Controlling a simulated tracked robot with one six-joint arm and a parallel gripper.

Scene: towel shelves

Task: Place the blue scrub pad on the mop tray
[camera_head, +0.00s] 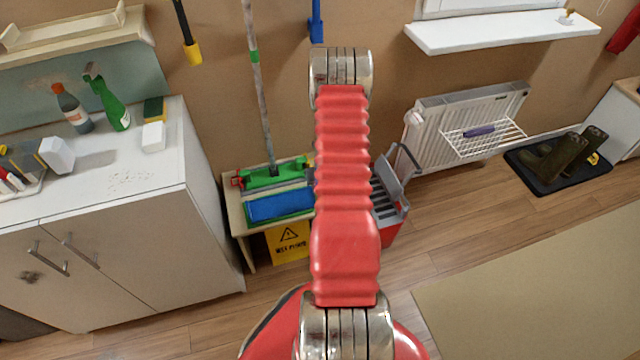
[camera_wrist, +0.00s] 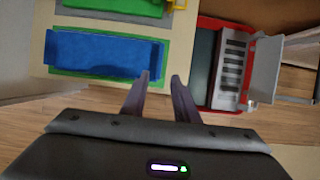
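The blue scrub pad (camera_head: 280,205) lies flat on a green-edged rectangle, seemingly the mop tray (camera_head: 250,221), on a low pale bench. In the wrist view the blue pad (camera_wrist: 100,52) shows with a green border (camera_wrist: 60,72) around it, its right end looking slightly raised. My gripper (camera_wrist: 160,78) is open, with nothing between its fingers. Its left fingertip overlaps the pad's lower right corner in the picture; I cannot tell if they touch. In the head view my red arm hides the gripper and the bench's right end.
A green mop head (camera_head: 272,175) with a tall handle stands behind the pad. A red-and-grey bucket (camera_head: 390,205) stands right of the bench. A yellow sign (camera_head: 288,242) is below it. A white cabinet (camera_head: 130,235) bounds the left. The floor in front is clear.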

